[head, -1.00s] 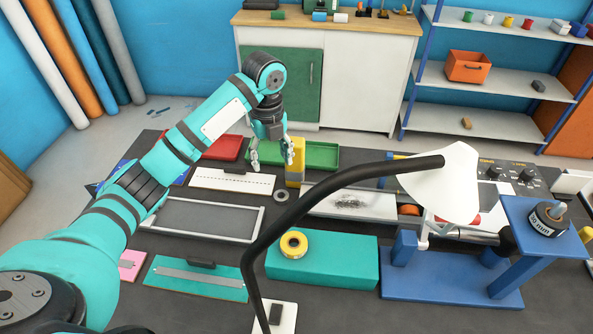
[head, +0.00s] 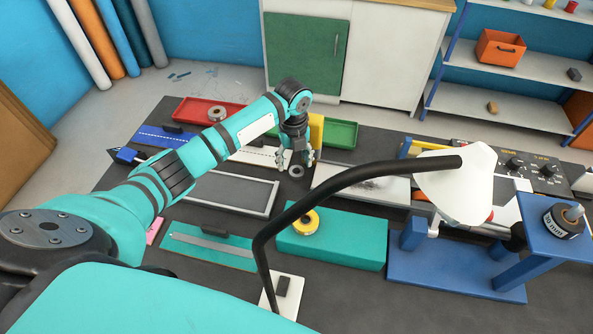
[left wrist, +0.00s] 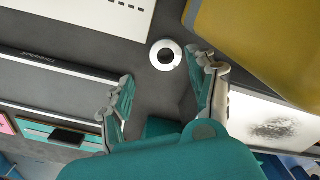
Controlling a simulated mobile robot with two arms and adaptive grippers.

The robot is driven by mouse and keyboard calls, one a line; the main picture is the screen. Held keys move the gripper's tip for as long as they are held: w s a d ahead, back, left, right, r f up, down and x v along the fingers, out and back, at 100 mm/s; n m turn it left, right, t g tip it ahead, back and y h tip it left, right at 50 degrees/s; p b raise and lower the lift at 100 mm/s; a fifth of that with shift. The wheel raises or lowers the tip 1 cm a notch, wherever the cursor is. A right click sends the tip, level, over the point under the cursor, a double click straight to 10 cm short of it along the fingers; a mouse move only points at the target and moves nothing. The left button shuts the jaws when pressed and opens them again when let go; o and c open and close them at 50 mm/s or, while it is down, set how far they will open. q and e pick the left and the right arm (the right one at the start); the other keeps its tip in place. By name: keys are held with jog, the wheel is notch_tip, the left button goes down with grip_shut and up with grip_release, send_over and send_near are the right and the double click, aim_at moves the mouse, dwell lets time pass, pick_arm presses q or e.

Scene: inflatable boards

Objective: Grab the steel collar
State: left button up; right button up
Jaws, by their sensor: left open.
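The steel collar (head: 297,172) is a small grey ring lying flat on the dark bench top. In the left wrist view the collar (left wrist: 155,57) shows whole, its hole facing the camera. It lies just beyond the fingertips, nearer the right-hand finger. My left gripper (head: 295,163) points down close above it, with its fingers apart. In the left wrist view the open gripper (left wrist: 163,88) has nothing between its fingers. My right gripper is not in view.
A yellow block (head: 316,128) stands close behind the gripper.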

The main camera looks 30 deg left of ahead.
aim_at(295, 169)
pick_arm(q)
jog(key=shift+f, duration=0.45)
jog(key=f, duration=0.1)
jog(key=f+p, duration=0.1)
jog(key=f, duration=0.2)
jog(key=shift+w+f, duration=0.15)
jog(key=shift+w, duration=0.15)
jog(key=shift+c, duration=0.3)
jog(key=c, duration=1)
